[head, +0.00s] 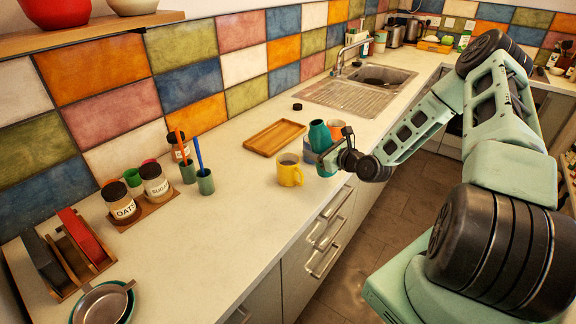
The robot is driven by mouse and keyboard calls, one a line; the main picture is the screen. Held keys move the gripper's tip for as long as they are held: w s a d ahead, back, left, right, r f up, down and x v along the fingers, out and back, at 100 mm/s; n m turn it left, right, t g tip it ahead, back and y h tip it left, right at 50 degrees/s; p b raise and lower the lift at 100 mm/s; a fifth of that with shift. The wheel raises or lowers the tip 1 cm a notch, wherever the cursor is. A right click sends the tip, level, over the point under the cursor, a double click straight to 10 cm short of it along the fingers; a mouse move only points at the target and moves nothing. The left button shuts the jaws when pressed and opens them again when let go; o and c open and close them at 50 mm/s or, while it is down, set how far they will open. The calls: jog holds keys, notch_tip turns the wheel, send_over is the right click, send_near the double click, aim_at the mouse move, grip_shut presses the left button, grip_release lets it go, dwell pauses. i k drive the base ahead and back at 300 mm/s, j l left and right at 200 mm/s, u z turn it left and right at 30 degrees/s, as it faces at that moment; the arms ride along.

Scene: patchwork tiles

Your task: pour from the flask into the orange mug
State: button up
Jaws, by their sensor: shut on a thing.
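The teal flask (319,135) stands upright, or nearly so, near the front edge of the counter. My gripper (328,160) is at its near right side and shut on it. The fingers hide part of the flask, and I cannot tell whether its base touches the counter. The orange mug (336,128) is just behind and to the right of the flask, partly hidden by it. The inside of the orange mug is not visible.
A yellow mug (290,171) holding something dark and a blue-grey vessel (308,150) are close to the flask. A wooden tray (274,139) and a small black lid (297,107) lie behind.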

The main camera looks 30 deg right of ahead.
aim_at(335, 125)
jog(key=z, duration=1)
